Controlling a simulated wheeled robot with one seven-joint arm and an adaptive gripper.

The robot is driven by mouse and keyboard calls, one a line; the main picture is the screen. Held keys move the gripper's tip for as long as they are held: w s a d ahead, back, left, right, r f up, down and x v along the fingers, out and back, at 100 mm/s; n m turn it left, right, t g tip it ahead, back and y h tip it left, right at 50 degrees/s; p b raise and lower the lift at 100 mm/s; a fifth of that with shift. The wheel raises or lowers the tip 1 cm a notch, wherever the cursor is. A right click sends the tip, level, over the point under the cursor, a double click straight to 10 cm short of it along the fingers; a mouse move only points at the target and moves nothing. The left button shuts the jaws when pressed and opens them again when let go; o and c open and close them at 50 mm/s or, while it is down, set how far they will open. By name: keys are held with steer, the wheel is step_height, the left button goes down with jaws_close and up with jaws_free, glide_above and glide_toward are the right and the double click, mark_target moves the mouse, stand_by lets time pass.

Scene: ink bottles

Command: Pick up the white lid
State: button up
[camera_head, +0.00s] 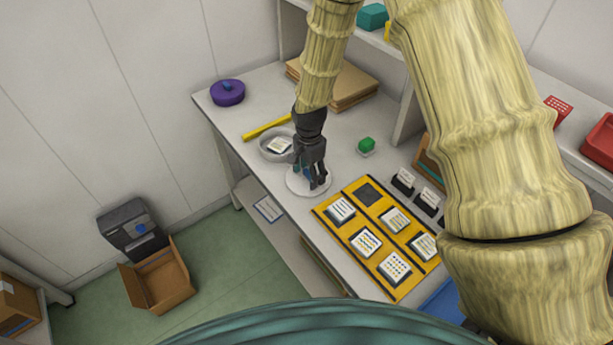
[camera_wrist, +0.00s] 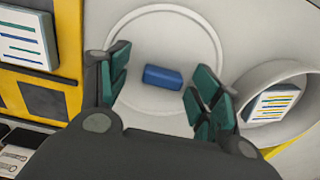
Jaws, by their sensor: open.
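The white lid (camera_wrist: 168,27) is a flat round disc with a blue block-shaped handle (camera_wrist: 163,76) at its middle. In the head view the lid (camera_head: 295,184) lies on the table, left of the yellow tray, and my gripper covers much of it. My gripper (camera_head: 316,181) points down over the lid. In the wrist view my gripper (camera_wrist: 163,86) is open, with its green-padded fingers on either side of the blue handle. Gaps show between the handle and both fingers. The exact height of the fingertips above the lid is hard to tell.
A round container (camera_head: 264,151) with a labelled block inside stands close behind the lid; it also shows in the wrist view (camera_wrist: 246,84). A yellow tray (camera_head: 327,216) of labelled blocks lies to the right. A green item (camera_head: 366,145) and a yellow bar (camera_head: 266,128) lie farther back.

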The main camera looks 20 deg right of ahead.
steer(key=shift+w+f, duration=0.15)
steer(key=shift+c, duration=0.4)
steer(key=c, duration=0.7)
steer(key=shift+o, duration=0.2)
